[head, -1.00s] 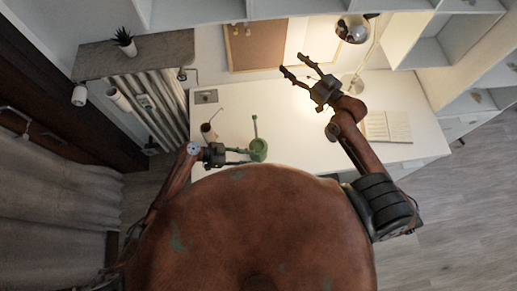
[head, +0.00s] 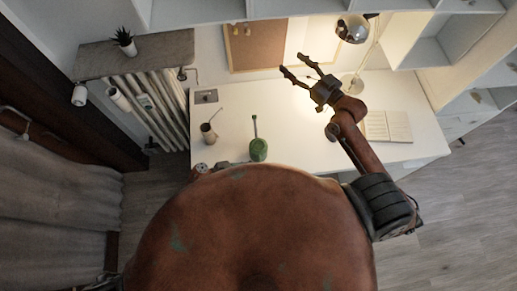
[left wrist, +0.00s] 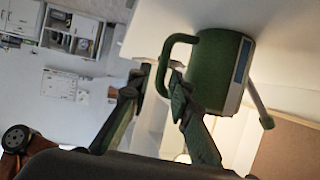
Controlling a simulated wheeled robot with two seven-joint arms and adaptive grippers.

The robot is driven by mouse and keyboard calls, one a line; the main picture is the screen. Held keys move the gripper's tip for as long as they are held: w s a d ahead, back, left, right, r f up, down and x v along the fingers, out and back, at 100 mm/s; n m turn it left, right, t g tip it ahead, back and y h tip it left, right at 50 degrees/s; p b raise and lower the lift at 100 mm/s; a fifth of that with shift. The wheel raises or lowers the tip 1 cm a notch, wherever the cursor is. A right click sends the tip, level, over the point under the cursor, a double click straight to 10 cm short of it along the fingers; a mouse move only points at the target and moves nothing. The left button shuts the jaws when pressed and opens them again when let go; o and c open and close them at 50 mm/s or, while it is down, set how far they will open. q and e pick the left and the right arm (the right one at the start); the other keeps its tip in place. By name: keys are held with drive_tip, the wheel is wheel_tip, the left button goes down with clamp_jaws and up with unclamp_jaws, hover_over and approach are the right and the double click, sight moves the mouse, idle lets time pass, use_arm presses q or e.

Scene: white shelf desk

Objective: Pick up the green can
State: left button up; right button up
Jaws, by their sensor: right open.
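The green can (head: 258,150) is a small watering can with a long thin spout, near the front edge of the white desk. In the left wrist view the can (left wrist: 217,68) fills the upper middle, its looped handle on the left side. My left gripper (left wrist: 160,82) has its fingers apart beside the can, with the handle's end near the gap; contact is unclear. In the head view my body hides most of the left arm. My right gripper (head: 299,75) is open and empty above the back of the desk.
A pencil cup (head: 209,132) stands left of the can. A lamp (head: 353,30) and an open book (head: 388,126) are on the right. A cork board (head: 256,45) is at the back. The middle of the desk (head: 300,135) is clear.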

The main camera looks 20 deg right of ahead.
sight(261, 166)
use_arm(q)
drive_tip(key=x, duration=0.4)
drive_tip(key=shift+w+d+f, duration=0.1)
drive_tip(key=shift+d+f, duration=0.15)
drive_tip(key=shift+f, duration=0.15)
drive_tip(key=shift+c, duration=0.4)
clamp_jaws()
drive_tip(key=shift+r, duration=0.1)
